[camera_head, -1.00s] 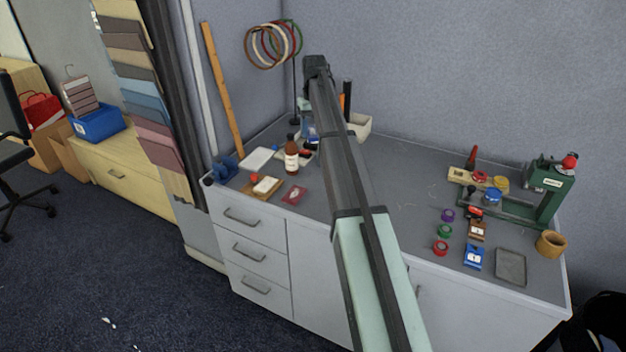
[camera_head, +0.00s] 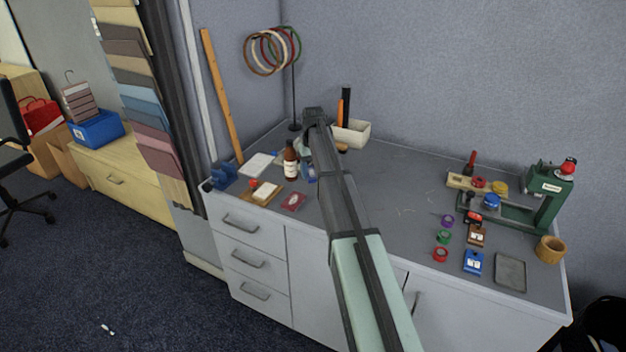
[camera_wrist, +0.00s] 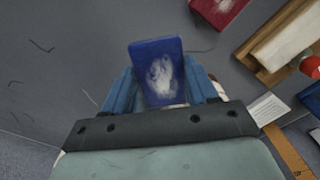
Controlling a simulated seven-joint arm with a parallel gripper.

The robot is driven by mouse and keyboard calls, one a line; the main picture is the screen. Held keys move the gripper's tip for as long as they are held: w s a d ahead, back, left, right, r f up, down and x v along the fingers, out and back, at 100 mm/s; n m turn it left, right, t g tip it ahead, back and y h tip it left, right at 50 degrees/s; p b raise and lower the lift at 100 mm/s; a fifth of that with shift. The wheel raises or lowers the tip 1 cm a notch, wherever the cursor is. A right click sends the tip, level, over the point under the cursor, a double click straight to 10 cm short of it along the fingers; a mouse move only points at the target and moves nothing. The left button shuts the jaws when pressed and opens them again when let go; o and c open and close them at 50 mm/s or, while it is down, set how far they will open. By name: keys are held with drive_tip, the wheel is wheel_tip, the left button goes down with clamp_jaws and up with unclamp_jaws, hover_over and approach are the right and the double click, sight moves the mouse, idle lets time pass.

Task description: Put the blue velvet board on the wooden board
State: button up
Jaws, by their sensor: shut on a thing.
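The blue velvet board (camera_wrist: 158,64) is a small dark-blue slab with a pale worn patch. In the wrist view it stands between the blue fingers of my gripper (camera_wrist: 162,88), which is shut on it. In the head view my arm hides most of the gripper, and a bit of blue (camera_head: 311,175) shows beside the arm. The wooden board (camera_head: 254,194) lies at the table's left front with a cream-topped block on it. It also shows at the upper right of the wrist view (camera_wrist: 262,73), apart from the held board.
A dark-red board (camera_head: 293,201) lies beside the wooden board; a brown bottle (camera_head: 291,161) stands behind. A white box (camera_head: 352,133) and ring stand (camera_head: 294,90) are at the back. Tape rolls and a green press (camera_head: 552,190) occupy the right. The table's middle is largely clear.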

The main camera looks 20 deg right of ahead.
sight(313, 174)
drive_tip(key=shift+f, duration=1.9)
drive_tip(key=shift+f, duration=0.1)
drive_tip(key=o, duration=1.1)
drive_tip(key=shift+c, duration=0.2)
wheel_tip(313, 174, up, 12)
drive_tip(key=shift+r, duration=0.15)
